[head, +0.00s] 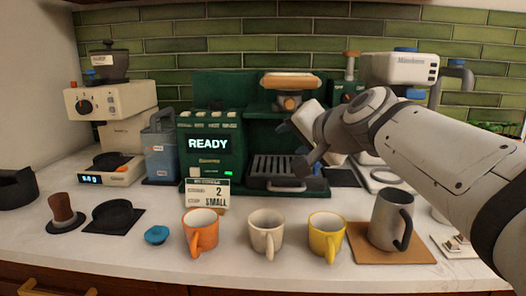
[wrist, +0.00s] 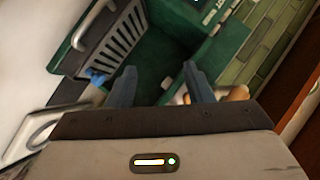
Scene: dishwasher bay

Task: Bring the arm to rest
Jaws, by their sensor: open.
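My gripper (head: 303,162) reaches in from the right and hangs in front of the green coffee machine (head: 212,150), above the counter. In the wrist view my gripper (wrist: 158,72) is open, with its two dark fingers apart and nothing between them. The green machine body (wrist: 165,45) and its slotted drip tray (wrist: 108,40) lie beyond the fingers. The arm hides part of the machine's right side in the head view.
Orange (head: 200,228), cream (head: 266,230) and yellow (head: 326,232) mugs stand along the counter's front. A grey metal pitcher (head: 388,220) stands on a brown mat (head: 365,248) below the arm. A sign (head: 205,193) stands by the machine; a grinder (head: 110,100) is at left.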

